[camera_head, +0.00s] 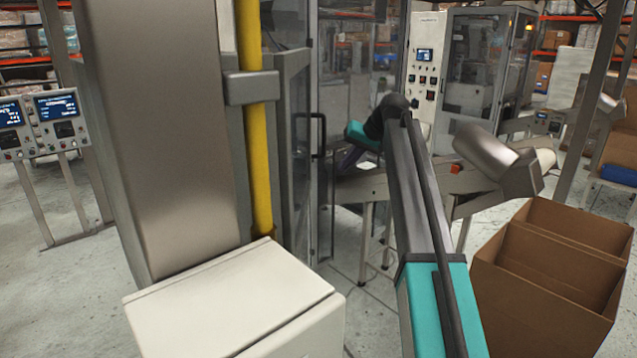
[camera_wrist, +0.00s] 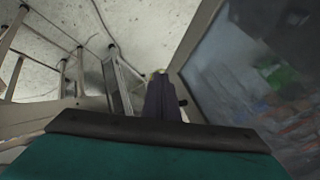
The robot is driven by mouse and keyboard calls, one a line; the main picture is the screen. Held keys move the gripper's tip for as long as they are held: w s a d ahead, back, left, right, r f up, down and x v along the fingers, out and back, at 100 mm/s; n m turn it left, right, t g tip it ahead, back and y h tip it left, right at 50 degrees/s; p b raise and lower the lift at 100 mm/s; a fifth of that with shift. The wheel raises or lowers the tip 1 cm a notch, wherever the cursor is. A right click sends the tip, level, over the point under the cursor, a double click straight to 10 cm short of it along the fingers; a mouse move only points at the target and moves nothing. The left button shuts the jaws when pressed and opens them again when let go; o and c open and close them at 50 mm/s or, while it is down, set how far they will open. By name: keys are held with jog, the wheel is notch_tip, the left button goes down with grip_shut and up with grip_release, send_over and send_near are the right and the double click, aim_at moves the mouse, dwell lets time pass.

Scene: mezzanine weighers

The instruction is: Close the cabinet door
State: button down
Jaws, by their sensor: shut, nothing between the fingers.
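A tall glass-panelled cabinet door (camera_head: 296,150) in a grey metal frame stands left of the middle in the head view. A black vertical handle (camera_head: 322,150) shows at its right side. How far the door stands open is hard to tell. My arm reaches forward from the bottom, and my gripper (camera_head: 350,158) is just right of the handle, partly hidden by my wrist. In the wrist view my gripper (camera_wrist: 160,78) is shut and empty. A framed glass panel (camera_wrist: 265,70) slants close along its right side; contact cannot be told.
A metal conveyor (camera_head: 385,187) on legs runs behind my arm. Open brown cardboard boxes (camera_head: 545,285) stand at the lower right. A white control cabinet (camera_head: 427,75) is at the back. Two display stands (camera_head: 45,120) are at the left.

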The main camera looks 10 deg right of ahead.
jog(key=shift+f, duration=0.1)
jog(key=w+a+f+p, duration=0.5)
jog(key=a+f+p, duration=0.1)
jog(key=a+f, duration=0.2)
jog(key=shift+w+p, duration=0.2)
jog(key=shift+p, duration=0.15)
dwell(0.6)
dwell(0.6)
